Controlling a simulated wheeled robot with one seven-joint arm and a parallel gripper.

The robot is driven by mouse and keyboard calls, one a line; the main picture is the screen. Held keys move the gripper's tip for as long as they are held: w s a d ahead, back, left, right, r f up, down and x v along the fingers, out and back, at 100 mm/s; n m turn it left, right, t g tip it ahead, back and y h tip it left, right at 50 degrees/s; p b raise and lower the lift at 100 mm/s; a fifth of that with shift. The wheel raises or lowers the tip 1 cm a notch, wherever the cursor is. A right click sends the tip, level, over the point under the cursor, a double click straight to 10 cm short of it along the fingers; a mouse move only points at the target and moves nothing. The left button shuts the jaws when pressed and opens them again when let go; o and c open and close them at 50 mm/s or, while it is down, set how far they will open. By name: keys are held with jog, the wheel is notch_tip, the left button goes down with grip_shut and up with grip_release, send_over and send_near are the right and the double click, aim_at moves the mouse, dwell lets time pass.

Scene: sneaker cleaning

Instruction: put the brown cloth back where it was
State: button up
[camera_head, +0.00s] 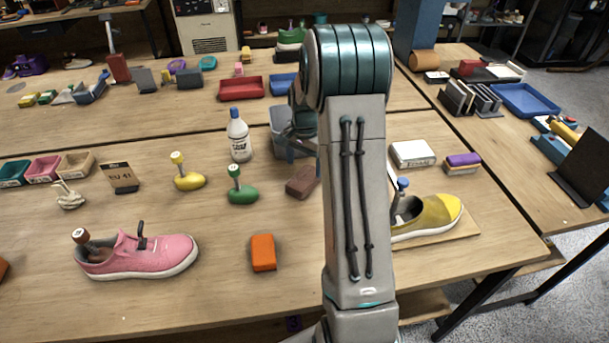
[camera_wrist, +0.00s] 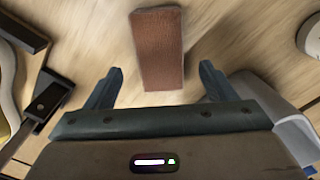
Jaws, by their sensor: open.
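The brown cloth (camera_head: 302,181) looks like a flat, reddish-brown folded block. It lies on the wooden table just left of my arm in the head view. In the wrist view the brown cloth (camera_wrist: 158,45) lies on the table in front of my gripper (camera_wrist: 161,72), its near end between the fingertips. My gripper is open, with a finger on either side and a gap to the cloth. In the head view my arm partly hides the gripper.
A grey bin (camera_head: 280,135) and a white bottle (camera_head: 239,138) stand behind the cloth. Green (camera_head: 241,192) and yellow (camera_head: 188,180) tools lie to its left. An orange block (camera_head: 263,252) and a pink sneaker (camera_head: 140,253) are nearer; a yellow sneaker (camera_head: 436,214) is right of my arm.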

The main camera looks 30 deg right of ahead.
aim_at(304, 177)
notch_tip(304, 177, up, 6)
jog(key=s+a+r+n+t, duration=0.2)
jog(key=s+a+r+n, duration=0.4)
jog(key=s+a+r, duration=0.5)
jog(key=s+a+f+n, duration=0.1)
jog(key=s+a+n, duration=0.1)
jog(key=s, duration=0.5)
jog(key=s+a+f+n+t, duration=0.1)
jog(key=s+a+f+n, duration=0.1)
jog(key=s+n, duration=0.2)
jog(key=shift+s+a, duration=0.4)
jog(key=shift+s, duration=1.5)
